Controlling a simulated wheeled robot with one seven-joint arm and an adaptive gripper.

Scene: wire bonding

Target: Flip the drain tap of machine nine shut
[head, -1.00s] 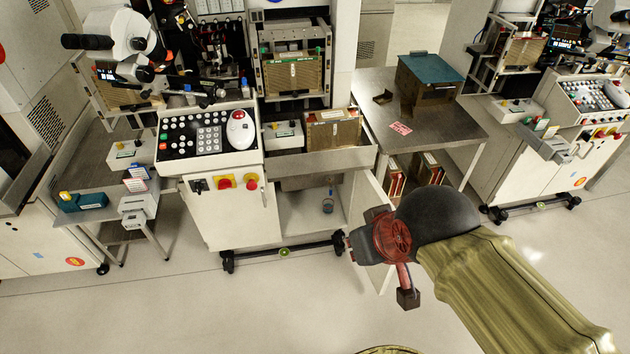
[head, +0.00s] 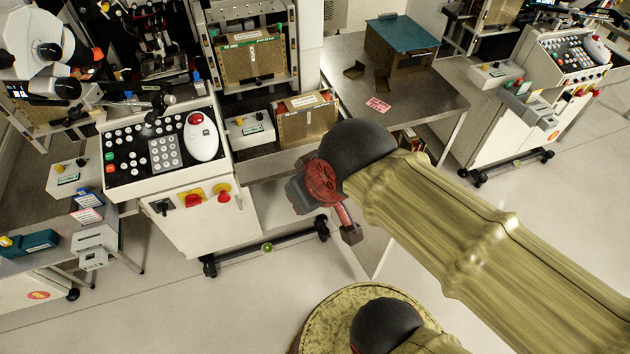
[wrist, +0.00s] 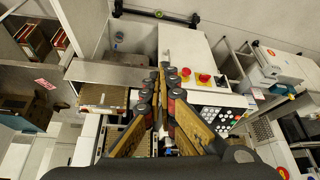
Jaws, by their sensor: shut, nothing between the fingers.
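The machine's low cabinet (wrist: 138,36) stands open in the wrist view, its pale door (wrist: 86,25) swung out at the left. A small blue-grey fitting (wrist: 119,38) sits inside; it may be the drain tap, but it is too small to tell its handle's position. No machine number is readable. My gripper (wrist: 160,68) is shut and empty, its fingertips together in front of the machine, to the right of and below the fitting in the picture, apart from it. In the head view my arm hides the cabinet opening and the fitting.
The control panel (head: 122,170) and red knobs (head: 193,198) are left of my arm in the head view. A steel table (head: 437,98) with a teal-lidded box (head: 402,32) stands right of the machine. A wheeled foot bar (head: 290,238) runs along the floor.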

